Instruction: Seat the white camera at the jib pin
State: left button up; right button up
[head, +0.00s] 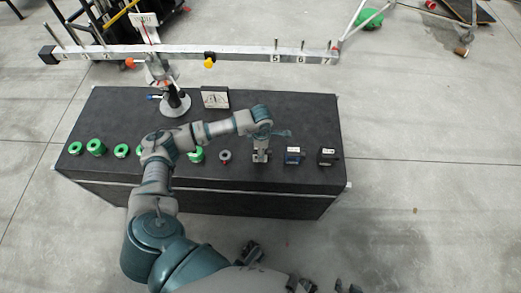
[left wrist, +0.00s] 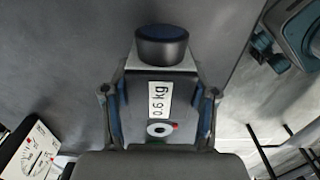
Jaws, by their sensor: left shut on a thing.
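The white camera (head: 261,156) is at the front right of the black table, below the end of my left arm. In the left wrist view my left gripper (left wrist: 159,110) is shut on the white camera (left wrist: 160,58), with a finger at each side. The camera has a dark round lens and a "0.6 kg" label. In the head view my left gripper (head: 262,143) is small and partly covered by its own arm. Dark parts of my right gripper (head: 328,287) show at the bottom edge, cut off. The jib beam (head: 240,52) carries upright pins near numbers at both ends.
A blue camera (head: 293,156) and a black camera (head: 327,157) stand to the right on the table (head: 290,110). A dial plate (head: 215,98) stands beside the jib's base (head: 175,107).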

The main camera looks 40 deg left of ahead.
pick_arm(q)
jog(key=shift+d+r, duration=0.15)
jog(key=shift+r, duration=0.3)
pick_arm(e)
jog(key=shift+d+r, duration=0.15)
jog(key=shift+r, duration=0.15)
pick_arm(q)
jog(key=shift+r+p, duration=0.4)
jog(key=shift+p, duration=0.05)
pick_arm(e)
jog(key=shift+w+r, duration=0.15)
jog(key=shift+r, duration=0.25)
pick_arm(q)
jog(key=shift+r, duration=0.15)
jog(key=shift+r+p, duration=0.3)
jog(key=shift+r, duration=0.05)
jog(key=shift+r+p, duration=1.4)
jog(key=shift+r, duration=0.8)
pick_arm(e)
jog(key=shift+t, duration=0.3)
jog(key=shift+w+r, duration=0.15)
jog(key=shift+r, duration=0.9)
jog(key=shift+w+r, duration=0.15)
jog(key=shift+r, duration=0.85)
